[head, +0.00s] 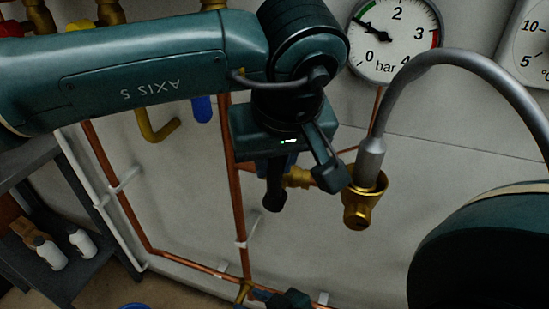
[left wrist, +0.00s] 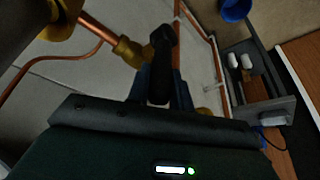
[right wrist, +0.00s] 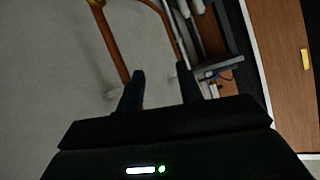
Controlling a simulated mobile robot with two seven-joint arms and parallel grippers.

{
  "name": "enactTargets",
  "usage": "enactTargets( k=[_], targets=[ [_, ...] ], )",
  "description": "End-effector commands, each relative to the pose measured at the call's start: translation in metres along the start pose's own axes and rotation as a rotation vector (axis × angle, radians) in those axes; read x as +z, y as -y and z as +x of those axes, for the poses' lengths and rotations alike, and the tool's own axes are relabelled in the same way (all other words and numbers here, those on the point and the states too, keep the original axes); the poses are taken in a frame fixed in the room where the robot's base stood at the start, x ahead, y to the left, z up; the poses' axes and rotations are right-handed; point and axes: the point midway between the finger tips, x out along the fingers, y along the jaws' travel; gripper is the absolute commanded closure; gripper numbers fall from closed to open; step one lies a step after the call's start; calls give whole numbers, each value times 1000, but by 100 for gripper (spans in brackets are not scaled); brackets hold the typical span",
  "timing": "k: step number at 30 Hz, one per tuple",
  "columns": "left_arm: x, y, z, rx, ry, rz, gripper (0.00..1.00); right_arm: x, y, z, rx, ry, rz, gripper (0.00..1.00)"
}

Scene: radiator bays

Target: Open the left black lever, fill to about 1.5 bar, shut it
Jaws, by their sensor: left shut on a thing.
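The black lever (head: 273,197) hangs below my left gripper (head: 290,170) in the head view, beside a brass fitting (head: 298,177). My left gripper is shut on the lever; its knobbed end stands out between the fingers in the left wrist view (left wrist: 162,45). The lever's pivot is hidden by the gripper. The pressure gauge (head: 395,45) is partly in view at the top; its needle points close to 1 bar, near the start of the green band. My right gripper (right wrist: 160,90) is open and empty, its blue fingers apart in the right wrist view.
A grey hose (head: 450,60) arches into a brass fitting (head: 362,208) right of the lever. Copper pipes (head: 238,190) run down the wall. Yellow (head: 158,130) and blue (head: 202,108) handles sit behind my left arm. A dark shelf with white bottles (head: 82,242) stands lower left.

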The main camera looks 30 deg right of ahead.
Motion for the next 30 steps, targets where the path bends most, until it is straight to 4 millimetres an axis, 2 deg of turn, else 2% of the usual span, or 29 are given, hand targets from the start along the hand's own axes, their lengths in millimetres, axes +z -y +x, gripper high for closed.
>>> enactTargets(
  k=[5,9,15,25,30],
  targets=[
    [-1,3,2,19,16,-11,100,2,-1,2,0,-2,-1,64],
    [-5,12,8,126,93,-56,100,5,-4,5,5,-25,-9,64],
    [-11,22,12,269,195,-112,100,0,-6,-6,18,-74,-17,64],
    [-12,23,10,286,208,-116,100,-2,-9,-10,26,-82,-21,64],
    [-12,23,10,286,208,-116,100,-6,-10,-9,22,-106,-28,77]
  ],
)
